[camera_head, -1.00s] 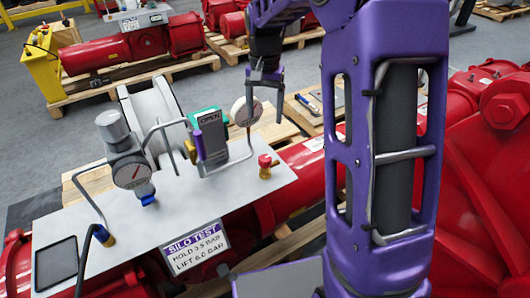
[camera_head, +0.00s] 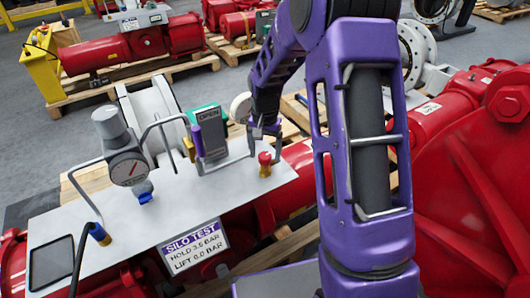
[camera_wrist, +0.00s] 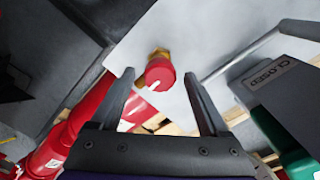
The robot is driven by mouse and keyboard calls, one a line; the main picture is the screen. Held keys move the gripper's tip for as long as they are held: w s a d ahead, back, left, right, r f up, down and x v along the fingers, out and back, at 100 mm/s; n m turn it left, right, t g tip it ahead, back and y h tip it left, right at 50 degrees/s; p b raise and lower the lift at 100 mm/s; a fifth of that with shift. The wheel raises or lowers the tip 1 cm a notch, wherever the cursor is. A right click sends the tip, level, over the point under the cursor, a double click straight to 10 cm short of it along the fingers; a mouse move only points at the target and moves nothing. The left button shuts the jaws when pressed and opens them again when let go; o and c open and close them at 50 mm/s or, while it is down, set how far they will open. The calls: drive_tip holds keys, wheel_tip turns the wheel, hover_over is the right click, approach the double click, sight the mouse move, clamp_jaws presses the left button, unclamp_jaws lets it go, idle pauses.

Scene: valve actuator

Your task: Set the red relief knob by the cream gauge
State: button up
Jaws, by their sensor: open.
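The red relief knob (camera_head: 265,158) stands on a brass fitting at the right end of the grey plate (camera_head: 165,222). In the wrist view the knob (camera_wrist: 160,73) shows a white mark on its lower-left side. My gripper (camera_head: 265,130) is open and empty, above and behind the knob in the head view. In the wrist view the knob appears between the tips of my open fingers (camera_wrist: 158,78); I cannot tell the remaining distance.
A dark box (camera_head: 212,135) with a purple lever and a bent pipe stand left of the knob. A grey gauge (camera_head: 129,170) is farther left. A placard (camera_head: 194,245) on the front reads "SILO TEST". Large red machinery (camera_head: 470,200) lies right.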

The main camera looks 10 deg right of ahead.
sight(265, 155)
clamp_jaws()
drive_tip(key=shift+n, duration=1.4)
unclamp_jaws()
wheel_tip(265, 155, up, 18)
drive_tip(key=p, duration=0.2)
drive_tip(key=shift+f, duration=0.25)
